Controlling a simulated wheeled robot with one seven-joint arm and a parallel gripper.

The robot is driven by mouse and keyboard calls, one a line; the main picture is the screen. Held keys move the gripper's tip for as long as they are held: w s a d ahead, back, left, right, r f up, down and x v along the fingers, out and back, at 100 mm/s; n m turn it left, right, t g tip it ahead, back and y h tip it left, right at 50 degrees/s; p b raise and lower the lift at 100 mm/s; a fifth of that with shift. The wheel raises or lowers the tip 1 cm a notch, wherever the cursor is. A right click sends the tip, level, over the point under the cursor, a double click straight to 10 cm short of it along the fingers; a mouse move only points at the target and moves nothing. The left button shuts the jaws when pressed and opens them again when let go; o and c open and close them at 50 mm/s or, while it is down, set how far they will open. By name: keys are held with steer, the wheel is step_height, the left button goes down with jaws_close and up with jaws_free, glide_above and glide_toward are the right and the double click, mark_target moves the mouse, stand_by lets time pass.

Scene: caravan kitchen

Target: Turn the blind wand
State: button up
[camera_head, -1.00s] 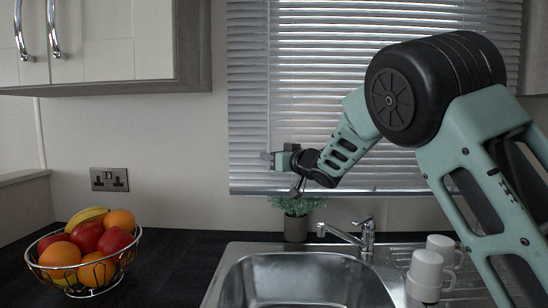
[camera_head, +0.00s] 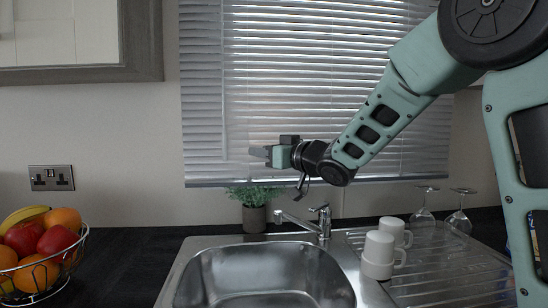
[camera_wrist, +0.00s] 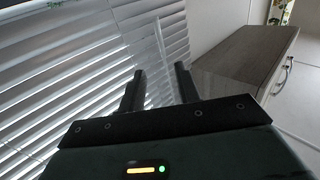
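The blind wand (camera_wrist: 162,48) is a thin, pale, upright rod hanging in front of the blind. In the wrist view it shows between and beyond my two dark fingers, and I cannot tell how far off it is. In the head view it is a faint line (camera_head: 223,100) near the blind's left side. The blind (camera_head: 340,90) has light horizontal slats, closely spaced. My gripper (camera_wrist: 158,76) is open, with no contact on the wand visible. In the head view my gripper (camera_head: 256,152) points left in front of the blind's lower part, to the right of the wand line.
A potted plant (camera_head: 254,205) and a tap (camera_head: 318,222) stand below my gripper, behind the sink (camera_head: 270,275). Mugs (camera_head: 380,250) and upturned glasses (camera_head: 458,212) are on the drainer. A fruit bowl (camera_head: 40,268) is at left. A wall cupboard (camera_head: 140,45) hangs upper left.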

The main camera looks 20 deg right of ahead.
steer(key=shift+v, duration=1.6)
steer(key=s+a+f+g+h+p, duration=0.45)
steer(key=s+a+f+g, duration=0.45)
steer(key=s+a+f, duration=0.5)
steer(key=s+f+n+g+h+p, duration=0.2)
steer(key=s+g, duration=0.5)
steer(key=s, duration=1.6)
step_height(320, 180, down, 2)
steer(key=shift+s+a+f+n+g, duration=0.2)
steer(key=shift+n+g, duration=0.1)
steer(key=shift+n, duration=0.3)
